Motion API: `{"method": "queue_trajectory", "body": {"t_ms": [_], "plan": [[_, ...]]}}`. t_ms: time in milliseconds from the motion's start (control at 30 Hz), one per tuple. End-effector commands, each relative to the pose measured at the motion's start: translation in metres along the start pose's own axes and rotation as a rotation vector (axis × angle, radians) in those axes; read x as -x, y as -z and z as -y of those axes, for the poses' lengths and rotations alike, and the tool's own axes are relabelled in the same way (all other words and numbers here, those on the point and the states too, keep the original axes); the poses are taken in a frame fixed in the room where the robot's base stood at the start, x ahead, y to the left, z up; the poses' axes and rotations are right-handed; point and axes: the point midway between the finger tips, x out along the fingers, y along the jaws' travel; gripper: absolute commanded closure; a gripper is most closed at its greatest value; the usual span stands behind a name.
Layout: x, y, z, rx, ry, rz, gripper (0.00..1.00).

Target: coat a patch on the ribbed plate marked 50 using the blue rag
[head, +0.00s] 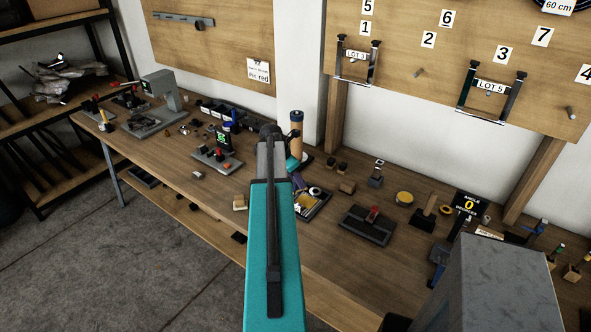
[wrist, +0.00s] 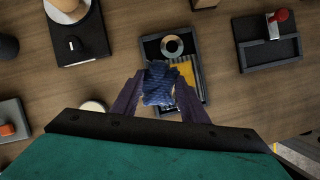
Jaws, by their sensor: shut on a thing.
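My gripper (wrist: 160,80) is shut on the blue rag (wrist: 158,88), a crumpled blue woven cloth between its two dark fingers. The rag is above or at a dark tray (wrist: 146,50) on the bench; whether it touches anything there I cannot tell. In the tray, just right of the rag, lies a flat yellow piece (wrist: 183,70) with dark stripes along its right side. I see no readable 50 on it, so I cannot confirm it is the ribbed plate. In the head view my teal arm hides most of the gripper and rag, with the tray (head: 322,204) partly showing at its right.
A round ring-shaped item (wrist: 172,45) sits in the tray's far part. A dark tray with a red-handled tool (head: 366,226) stands to the right. Bare wood (wrist: 225,95) lies right of the tray.

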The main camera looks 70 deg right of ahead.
Motion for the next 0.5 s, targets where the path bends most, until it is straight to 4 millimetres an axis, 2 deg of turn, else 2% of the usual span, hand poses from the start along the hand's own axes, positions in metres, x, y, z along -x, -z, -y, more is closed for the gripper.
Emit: {"method": "queue_trajectory", "body": {"t_ms": [33, 300, 500], "plan": [[0.008, -0.003, 0.000, 0.000, 0.000, 0.000, 0.78], [0.030, -0.009, -0.001, 0.004, -0.001, 0.000, 0.78], [0.037, -0.007, -0.003, 0.010, -0.003, 0.000, 0.78]]}}
